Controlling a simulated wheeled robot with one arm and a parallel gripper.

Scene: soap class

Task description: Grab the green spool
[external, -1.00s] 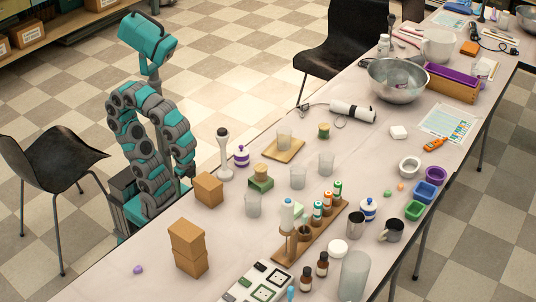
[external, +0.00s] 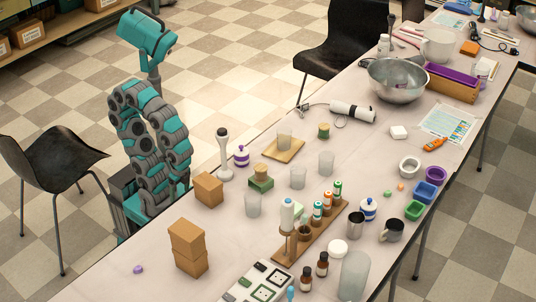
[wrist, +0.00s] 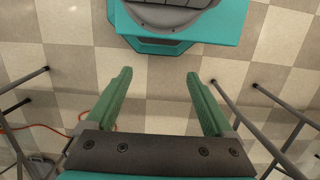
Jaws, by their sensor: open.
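A small green-banded spool (external: 338,189) stands at the far right end of a wooden rack (external: 283,254) on the long table. An orange one (external: 327,200) and a teal one (external: 317,210) stand beside it in the same row. My gripper (wrist: 157,74) shows in the wrist view with its two green fingers wide apart and nothing between them. It points down at the checkered floor, away from the table and the spool. The spool is not in the wrist view.
Cardboard boxes (external: 208,189), a white stand (external: 224,156) and clear beakers (external: 253,204) stand between my arm and the rack. Metal cups (external: 355,224) and brown bottles (external: 322,263) are close to the rack. A black chair (external: 52,160) is to the left.

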